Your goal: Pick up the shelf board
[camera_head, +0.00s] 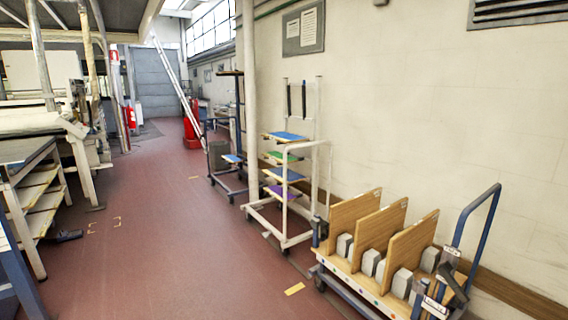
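Three light-wood boards stand upright and slightly tilted on a low cart at the lower right: a left board (351,219), a middle board (379,233) and a right board (411,247). Their lower edges sit among several grey blocks (371,262) on the cart's deck (344,265). I cannot tell which of them is the shelf board.
The cart has a tall blue handle (472,228) at its right end. A white-framed rack (284,241) with coloured shelves stands behind it, near a pillar (250,100). The red floor (180,250) is open to the left. A workbench (38,178) stands at the left.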

